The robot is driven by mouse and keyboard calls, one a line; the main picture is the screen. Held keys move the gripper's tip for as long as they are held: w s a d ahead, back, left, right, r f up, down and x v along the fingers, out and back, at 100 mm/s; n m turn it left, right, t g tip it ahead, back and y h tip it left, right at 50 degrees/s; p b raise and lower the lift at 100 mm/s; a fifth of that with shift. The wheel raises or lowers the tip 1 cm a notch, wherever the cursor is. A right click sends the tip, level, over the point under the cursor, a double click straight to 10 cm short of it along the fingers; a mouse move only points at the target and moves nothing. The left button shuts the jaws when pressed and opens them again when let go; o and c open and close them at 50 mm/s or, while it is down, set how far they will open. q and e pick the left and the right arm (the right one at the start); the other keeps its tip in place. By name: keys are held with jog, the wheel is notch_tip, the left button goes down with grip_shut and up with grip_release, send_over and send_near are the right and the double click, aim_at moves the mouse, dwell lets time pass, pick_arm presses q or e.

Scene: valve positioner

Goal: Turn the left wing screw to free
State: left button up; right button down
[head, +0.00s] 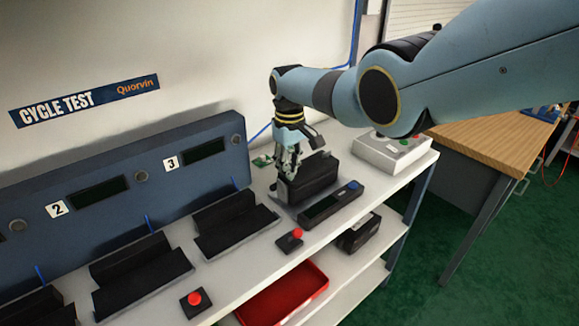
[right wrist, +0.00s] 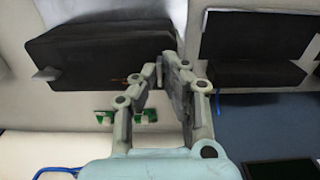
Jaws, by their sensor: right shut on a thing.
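A black box-shaped device (head: 316,178), apparently the valve positioner, stands on the white bench. My right gripper (head: 283,178) points down at the left end of this device. In the right wrist view the device (right wrist: 95,55) lies beyond the fingers, and my right gripper (right wrist: 167,62) has its fingertips close together at the device's right end. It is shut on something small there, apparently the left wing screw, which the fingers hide. A small light tab (right wrist: 44,75) sticks out at the device's other end in that view. My left gripper is not in view.
A black cradle (head: 238,228) stands left of the device. A dark panel with a blue button (head: 354,185) lies in front, with a red push button (head: 297,233) nearby. A grey control box (head: 395,152) stands to the right. A red tray (head: 285,297) sits below.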

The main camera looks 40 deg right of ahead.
jog(key=shift+w, duration=0.1)
jog(key=c, duration=1.5)
grip_release()
jog(key=shift+r, duration=0.1)
notch_tip(320, 180, up, 12)
jog(key=shift+f, duration=0.1)
